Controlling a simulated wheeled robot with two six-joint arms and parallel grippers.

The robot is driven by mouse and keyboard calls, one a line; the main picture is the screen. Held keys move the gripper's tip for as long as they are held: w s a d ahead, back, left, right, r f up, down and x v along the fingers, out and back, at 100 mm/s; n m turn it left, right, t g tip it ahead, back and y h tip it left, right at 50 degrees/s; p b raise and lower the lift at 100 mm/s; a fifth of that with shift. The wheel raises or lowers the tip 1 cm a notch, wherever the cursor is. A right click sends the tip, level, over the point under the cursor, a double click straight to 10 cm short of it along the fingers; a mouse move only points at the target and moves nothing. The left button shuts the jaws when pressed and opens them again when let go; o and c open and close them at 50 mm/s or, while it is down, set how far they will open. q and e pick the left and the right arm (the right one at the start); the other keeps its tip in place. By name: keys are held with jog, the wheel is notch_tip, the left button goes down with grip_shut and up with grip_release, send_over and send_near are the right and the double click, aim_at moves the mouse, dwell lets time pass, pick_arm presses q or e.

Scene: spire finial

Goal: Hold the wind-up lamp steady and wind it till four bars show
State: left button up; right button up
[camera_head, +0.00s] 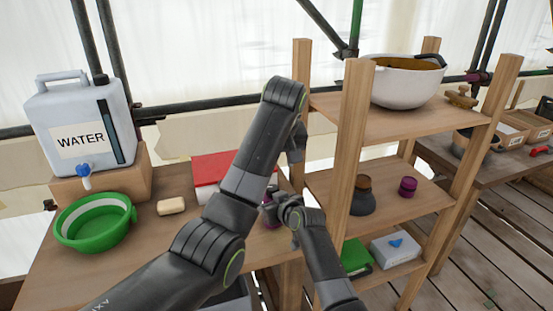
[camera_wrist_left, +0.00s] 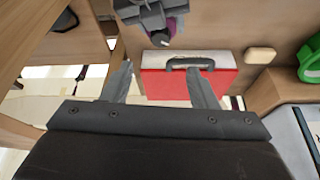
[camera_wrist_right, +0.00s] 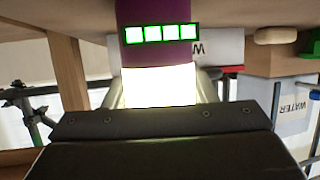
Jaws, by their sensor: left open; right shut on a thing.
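The wind-up lamp (camera_wrist_right: 158,52) has a purple body and a brightly glowing white section. In the right wrist view its display (camera_wrist_right: 161,33) shows a full row of several lit green bars. My right gripper (camera_head: 275,208) is shut around the glowing section and mostly hides the lamp in the head view. In the left wrist view the lamp's purple side (camera_wrist_left: 170,27) and a dark round knob (camera_wrist_left: 160,38) show beside the right gripper. My left gripper (camera_wrist_left: 160,82) is open and empty, apart from the lamp.
A red and white box (camera_head: 210,170) stands behind the lamp. Soap (camera_head: 171,206), a green basin (camera_head: 95,222) and a water container (camera_head: 80,125) are at left. A wooden shelf unit (camera_head: 355,140) with a pot (camera_head: 405,85) stands close at right.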

aim_at(273, 187)
pick_arm(q)
jog(key=shift+r, duration=0.1)
dwell(0.3)
jog(key=x, duration=1.2)
jog(key=c, duration=1)
jog(key=shift+a+m+h, duration=0.1)
jog(key=shift+m+h, duration=0.2)
jog(key=shift+m, duration=0.4)
jog(key=o, duration=1)
